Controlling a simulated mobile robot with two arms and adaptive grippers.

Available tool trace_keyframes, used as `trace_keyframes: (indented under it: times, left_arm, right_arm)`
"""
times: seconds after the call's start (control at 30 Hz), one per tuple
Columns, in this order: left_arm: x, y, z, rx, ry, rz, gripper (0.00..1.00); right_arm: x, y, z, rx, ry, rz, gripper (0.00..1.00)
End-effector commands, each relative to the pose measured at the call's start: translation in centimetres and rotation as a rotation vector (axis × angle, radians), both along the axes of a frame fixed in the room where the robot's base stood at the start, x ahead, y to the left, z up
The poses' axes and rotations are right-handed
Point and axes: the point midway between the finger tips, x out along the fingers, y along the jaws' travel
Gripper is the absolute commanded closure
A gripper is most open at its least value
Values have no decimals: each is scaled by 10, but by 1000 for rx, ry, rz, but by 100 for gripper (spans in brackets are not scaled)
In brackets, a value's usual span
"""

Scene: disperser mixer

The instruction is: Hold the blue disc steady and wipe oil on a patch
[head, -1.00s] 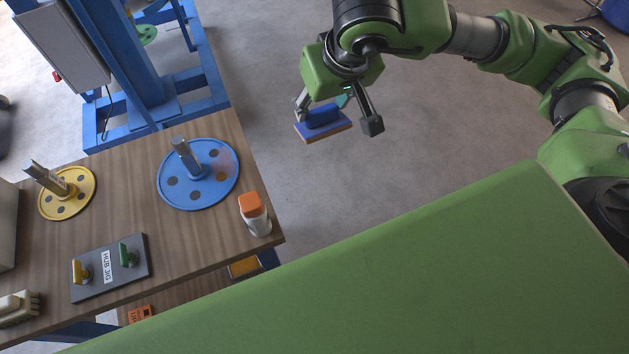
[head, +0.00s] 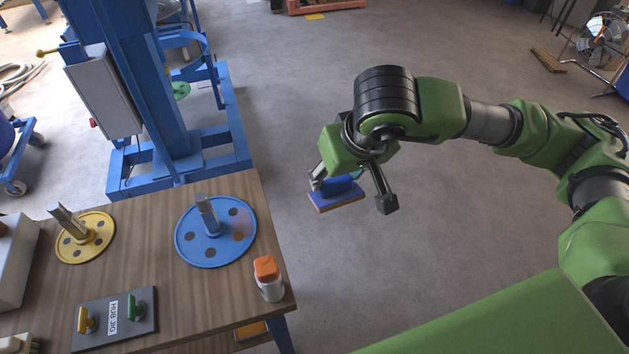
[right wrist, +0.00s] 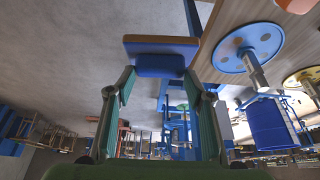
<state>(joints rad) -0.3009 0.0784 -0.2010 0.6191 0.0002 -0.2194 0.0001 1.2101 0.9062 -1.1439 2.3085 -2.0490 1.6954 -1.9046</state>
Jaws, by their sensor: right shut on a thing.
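The blue disc (head: 222,250) lies flat on the wooden table with a metal shaft (head: 208,214) standing up from its centre. A brownish patch shows on the right part of its face. My right gripper (head: 350,192) is beyond the table's right edge, over the floor, shut on a blue-handled wiping block (head: 337,195). The block also shows between the fingers in the right wrist view (right wrist: 160,65), where the disc (right wrist: 250,46) is to the right, apart from it. A small bottle with an orange cap (head: 267,268) stands at the table's right edge. My left gripper is not in view.
A yellow disc with a shaft (head: 85,240) lies left of the blue one. The HUB JIG plate (head: 116,320) with yellow and green knobs is at the front. A blue machine frame (head: 239,137) stands behind the table. Open floor lies to the right.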

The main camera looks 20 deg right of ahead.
Motion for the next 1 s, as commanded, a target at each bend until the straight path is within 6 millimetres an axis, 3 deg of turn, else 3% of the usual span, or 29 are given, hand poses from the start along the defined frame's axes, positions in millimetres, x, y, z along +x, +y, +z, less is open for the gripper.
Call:
trace_keyframes:
  times: [0.17,0.3,0.5,0.7,1.0]
  left_arm:
    - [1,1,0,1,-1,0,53]
    - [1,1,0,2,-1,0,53]
    - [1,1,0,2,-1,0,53]
    - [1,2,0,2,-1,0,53]
    - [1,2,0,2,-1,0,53]
  right_arm:
    - [20,52,-21,17,-72,189,76]
    - [36,106,-43,52,-153,405,76]
    - [42,161,-64,110,-234,643,76]
    - [41,182,-73,142,-264,740,76]
    - [40,184,-98,146,-264,748,76]
